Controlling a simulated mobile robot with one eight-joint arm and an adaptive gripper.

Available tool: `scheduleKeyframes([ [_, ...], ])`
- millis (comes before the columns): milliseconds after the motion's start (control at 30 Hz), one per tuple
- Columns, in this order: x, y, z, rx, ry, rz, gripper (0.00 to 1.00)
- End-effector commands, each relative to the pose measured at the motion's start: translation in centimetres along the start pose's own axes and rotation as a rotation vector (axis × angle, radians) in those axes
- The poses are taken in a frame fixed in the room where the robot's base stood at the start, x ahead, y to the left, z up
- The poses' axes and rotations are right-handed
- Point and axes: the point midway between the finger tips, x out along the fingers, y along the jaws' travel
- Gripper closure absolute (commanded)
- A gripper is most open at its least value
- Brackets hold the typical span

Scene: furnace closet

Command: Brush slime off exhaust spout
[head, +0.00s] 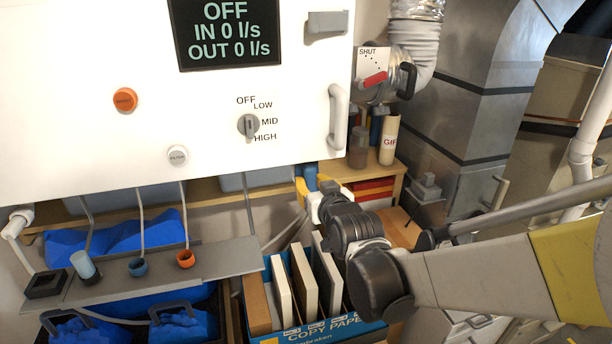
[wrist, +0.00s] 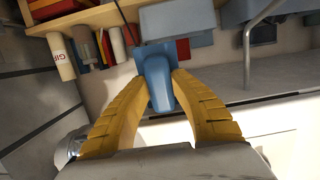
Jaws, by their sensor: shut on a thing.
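My gripper (head: 313,187) is in front of the shelf, below the right end of the white panel. In the wrist view, its yellow fingers (wrist: 158,88) are closed around a blue tool (wrist: 156,72), probably the brush. Its narrower end lies between the fingers and its wider end points away. Bristles cannot be made out. The tool (head: 310,176) shows only as a small blue patch in the head view. A ribbed silver duct (head: 414,42) with a red lever marked SHUT stands right of the panel. I cannot tell which part is the exhaust spout, and no slime is clearly visible.
The white panel (head: 225,120) fills the upper left, with a handle (head: 338,117) on its right side. A gift tube (head: 389,140) and jars stand on the shelf behind. A copy paper box (head: 318,331) is below my gripper. A grey ledge (head: 215,262) with small cups is left.

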Motion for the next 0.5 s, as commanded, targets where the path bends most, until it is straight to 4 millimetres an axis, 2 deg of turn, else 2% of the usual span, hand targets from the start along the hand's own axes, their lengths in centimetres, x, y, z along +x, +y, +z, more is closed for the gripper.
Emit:
scheduleKeyframes([
  [267,0.0,-0.1,0.0,0.000,0.000,0.000,1.00],
  [500,0.0,-1.5,0.0,-0.002,-0.001,-0.002,1.00],
])
